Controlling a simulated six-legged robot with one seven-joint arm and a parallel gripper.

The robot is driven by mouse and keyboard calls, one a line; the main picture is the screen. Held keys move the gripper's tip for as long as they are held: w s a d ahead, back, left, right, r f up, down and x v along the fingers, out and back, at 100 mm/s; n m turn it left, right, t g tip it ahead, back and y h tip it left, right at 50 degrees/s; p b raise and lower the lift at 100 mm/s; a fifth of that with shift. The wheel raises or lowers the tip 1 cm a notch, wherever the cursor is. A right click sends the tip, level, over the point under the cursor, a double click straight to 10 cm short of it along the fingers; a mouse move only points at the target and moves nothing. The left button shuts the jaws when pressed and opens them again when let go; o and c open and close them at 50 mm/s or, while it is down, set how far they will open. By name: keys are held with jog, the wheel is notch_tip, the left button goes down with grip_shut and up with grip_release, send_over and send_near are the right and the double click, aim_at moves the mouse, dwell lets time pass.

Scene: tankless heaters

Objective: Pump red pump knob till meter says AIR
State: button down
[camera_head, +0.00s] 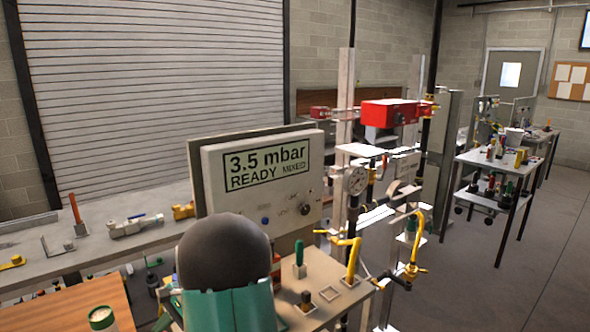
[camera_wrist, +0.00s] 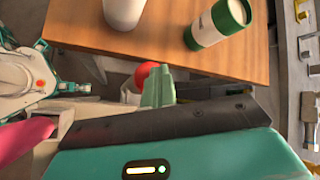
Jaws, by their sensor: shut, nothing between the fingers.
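The meter (camera_head: 262,172) stands on the bench in the head view, and its screen reads "3.5 mbar READY MIXED". A round red knob (camera_wrist: 146,72) shows in the wrist view near the wooden table's edge, partly covered by my fingers. I do not make out this knob in the head view. My gripper (camera_wrist: 159,78) is shut and empty, with its green fingertips right beside the red knob in the picture. I cannot tell whether they touch it. My arm's dark round joint and teal link cover the lower middle of the head view.
A wooden tabletop (camera_wrist: 80,22) holds a white cup (camera_wrist: 122,10) and a white-and-green can (camera_wrist: 218,26). A pipe rig with a pressure gauge (camera_head: 356,181) and yellow valves (camera_head: 413,271) stands right of the meter. A small cart (camera_head: 492,162) is farther right, with open floor around it.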

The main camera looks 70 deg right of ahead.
jog(key=shift+r, duration=0.1)
jog(key=shift+r, duration=3)
